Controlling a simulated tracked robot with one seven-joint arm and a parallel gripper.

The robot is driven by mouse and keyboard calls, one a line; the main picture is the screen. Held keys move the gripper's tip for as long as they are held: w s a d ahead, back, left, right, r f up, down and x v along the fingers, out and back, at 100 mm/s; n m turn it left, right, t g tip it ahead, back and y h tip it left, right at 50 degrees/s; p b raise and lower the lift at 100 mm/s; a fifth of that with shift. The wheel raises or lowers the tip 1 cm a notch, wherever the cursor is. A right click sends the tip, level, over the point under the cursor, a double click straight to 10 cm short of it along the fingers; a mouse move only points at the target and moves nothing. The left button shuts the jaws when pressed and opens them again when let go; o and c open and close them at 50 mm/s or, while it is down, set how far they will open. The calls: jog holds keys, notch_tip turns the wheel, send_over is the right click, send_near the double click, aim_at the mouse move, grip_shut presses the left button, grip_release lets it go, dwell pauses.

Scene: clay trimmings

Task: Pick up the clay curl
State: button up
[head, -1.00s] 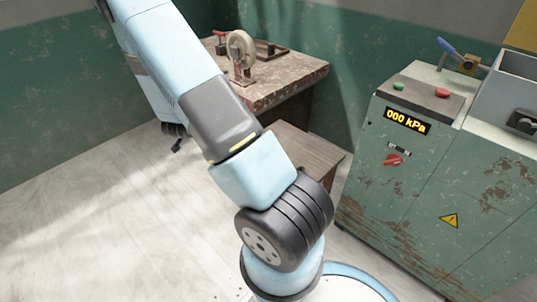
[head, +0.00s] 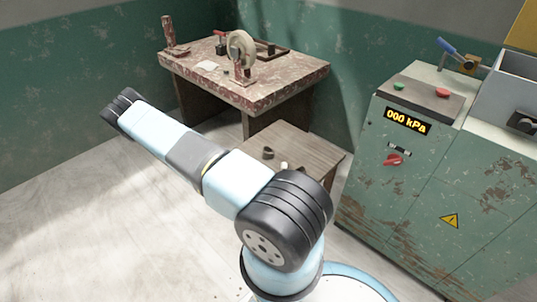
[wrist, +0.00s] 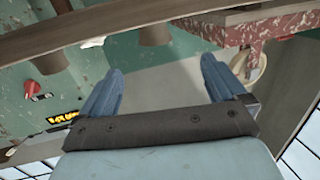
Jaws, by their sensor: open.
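In the head view the low wooden table (head: 318,158) stands behind my arm, with a dark brown small piece (head: 268,153) and a pale small piece (head: 284,165) on it. I cannot tell which of them is the clay curl. In the wrist view, which is upside down, brown rounded pieces (wrist: 152,36) and a whitish piece (wrist: 92,42) show along the brown tabletop (wrist: 130,16). My gripper (wrist: 165,82) is open, its two blue fingers wide apart with nothing between them. My gripper is hidden in the head view.
A worn red workbench (head: 290,85) with a pale wheel (head: 241,50) stands at the back. A green machine (head: 400,200) with a pressure display stands close on the right. The concrete floor (head: 90,220) at the left is clear.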

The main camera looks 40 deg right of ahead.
aim_at(265, 154)
jog(key=x, duration=0.9)
jog(key=shift+s, duration=0.35)
jog(key=shift+f+x, duration=0.2)
jog(key=shift+x, duration=2.4)
jog(key=shift+c, duration=0.3)
jog(key=c, duration=1)
